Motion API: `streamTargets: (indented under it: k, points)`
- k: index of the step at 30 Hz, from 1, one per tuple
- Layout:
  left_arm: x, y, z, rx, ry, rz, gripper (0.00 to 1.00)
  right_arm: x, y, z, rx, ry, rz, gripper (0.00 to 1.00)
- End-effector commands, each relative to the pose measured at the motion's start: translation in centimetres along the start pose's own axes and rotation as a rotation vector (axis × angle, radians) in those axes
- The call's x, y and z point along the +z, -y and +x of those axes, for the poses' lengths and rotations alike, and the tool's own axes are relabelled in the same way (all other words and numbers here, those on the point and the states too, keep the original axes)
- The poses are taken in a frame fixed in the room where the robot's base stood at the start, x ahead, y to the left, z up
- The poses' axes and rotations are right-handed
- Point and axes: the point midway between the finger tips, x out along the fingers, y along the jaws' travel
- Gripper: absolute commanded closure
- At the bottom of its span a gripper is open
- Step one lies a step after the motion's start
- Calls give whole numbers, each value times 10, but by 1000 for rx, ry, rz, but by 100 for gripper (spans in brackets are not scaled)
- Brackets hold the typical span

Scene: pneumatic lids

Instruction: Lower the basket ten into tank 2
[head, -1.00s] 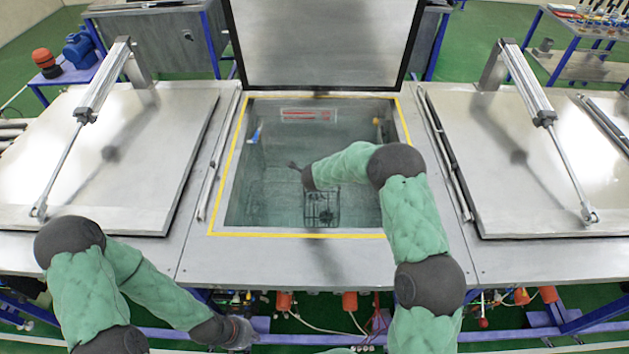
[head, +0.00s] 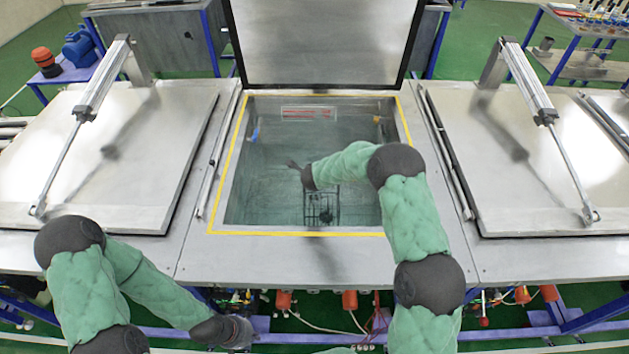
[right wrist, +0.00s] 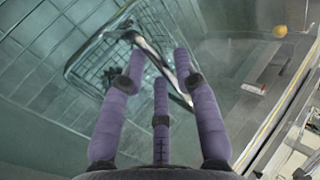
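The basket (head: 322,206), a dark wire cage, is inside the open middle tank (head: 270,234), near its front wall. In the right wrist view the basket (right wrist: 85,75) shows its wire rim and a bar-like handle (right wrist: 153,58) slanting behind my fingers. My right gripper (head: 294,165) is over the tank, pointing left. In the right wrist view its three purple fingers (right wrist: 160,65) are spread apart around the line of the handle, with no clear grip on it. My left gripper (head: 240,332) hangs in front of the tank bench; its fingers are too dark to read.
The middle tank's lid (head: 320,40) stands raised behind the opening. Closed lids lie at left (head: 60,150) and right (head: 490,190), each with a pneumatic cylinder. The tank's left half is free.

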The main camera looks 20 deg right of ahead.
Motion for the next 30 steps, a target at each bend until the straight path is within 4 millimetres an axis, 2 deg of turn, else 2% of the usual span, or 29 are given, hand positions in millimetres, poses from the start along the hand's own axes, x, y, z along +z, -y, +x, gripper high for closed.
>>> streamTargets:
  k: [10,14,17,30]
  points:
    - [0,0,0,0,0,0,100,0,-4,0,7,0,-1,57]
    - [0,0,0,0,0,0,100,0,-2,-7,4,1,-1,57]
    - [0,0,0,0,0,0,100,0,-1,-19,3,1,-1,57]
    - [0,0,0,0,0,0,100,0,-1,-97,1,1,-1,57]
